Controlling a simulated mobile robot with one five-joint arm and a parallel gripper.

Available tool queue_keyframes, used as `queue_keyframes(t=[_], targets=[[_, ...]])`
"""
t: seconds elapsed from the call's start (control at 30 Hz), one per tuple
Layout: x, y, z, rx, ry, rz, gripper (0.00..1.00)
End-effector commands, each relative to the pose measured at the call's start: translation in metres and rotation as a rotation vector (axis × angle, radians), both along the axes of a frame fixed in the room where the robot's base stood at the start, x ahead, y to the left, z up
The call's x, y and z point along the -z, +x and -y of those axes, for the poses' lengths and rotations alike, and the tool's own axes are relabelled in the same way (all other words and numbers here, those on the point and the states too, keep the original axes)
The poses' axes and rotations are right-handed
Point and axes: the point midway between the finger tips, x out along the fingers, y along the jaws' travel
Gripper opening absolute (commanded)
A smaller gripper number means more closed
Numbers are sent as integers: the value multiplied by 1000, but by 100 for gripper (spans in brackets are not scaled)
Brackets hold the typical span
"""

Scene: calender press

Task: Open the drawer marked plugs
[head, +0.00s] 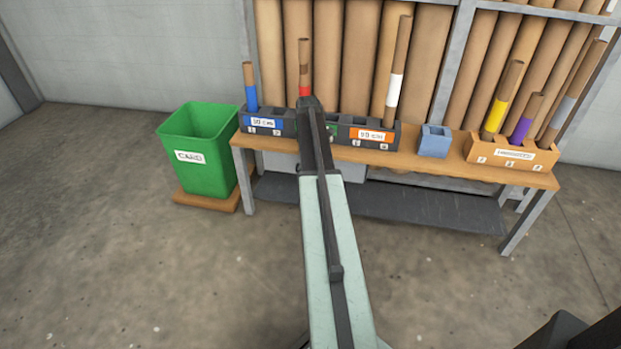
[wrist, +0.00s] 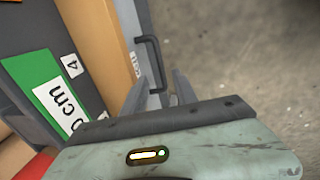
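The grey drawer front (wrist: 143,20) shows edge-on in the wrist view, with a dark bar handle (wrist: 153,62) standing out from it. A small pale label (wrist: 134,66) beside the handle is turned and only partly readable, so I cannot confirm it says plugs. In the head view a grey drawer unit (head: 283,162) hangs under the bench, partly hidden by my arm. My gripper (wrist: 168,82) is open, its two fingers apart at the near end of the handle. The bar's near end appears between the fingers; contact cannot be told. My arm hides the fingers in the head view.
The wooden bench (head: 440,170) carries dark tube racks (head: 268,127), a blue box (head: 434,141) and an orange rack (head: 510,152) with tubes. A green bin (head: 200,150) stands left. The floor in front is clear. A green label (wrist: 50,95) is close beside my gripper.

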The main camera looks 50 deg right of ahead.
Motion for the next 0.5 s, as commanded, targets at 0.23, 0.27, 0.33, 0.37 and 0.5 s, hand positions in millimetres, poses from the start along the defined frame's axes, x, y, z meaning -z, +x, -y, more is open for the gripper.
queue_keyframes(t=[0.23, 0.27, 0.33, 0.37, 0.5], targets=[[23, 2, 2, 1, 0, 0, 34], [28, 3, 3, 2, 0, 0, 34], [41, 4, 5, 2, 0, 0, 34], [47, 4, 6, 2, 0, 0, 34], [70, 6, 9, 2, 0, 0, 34]])
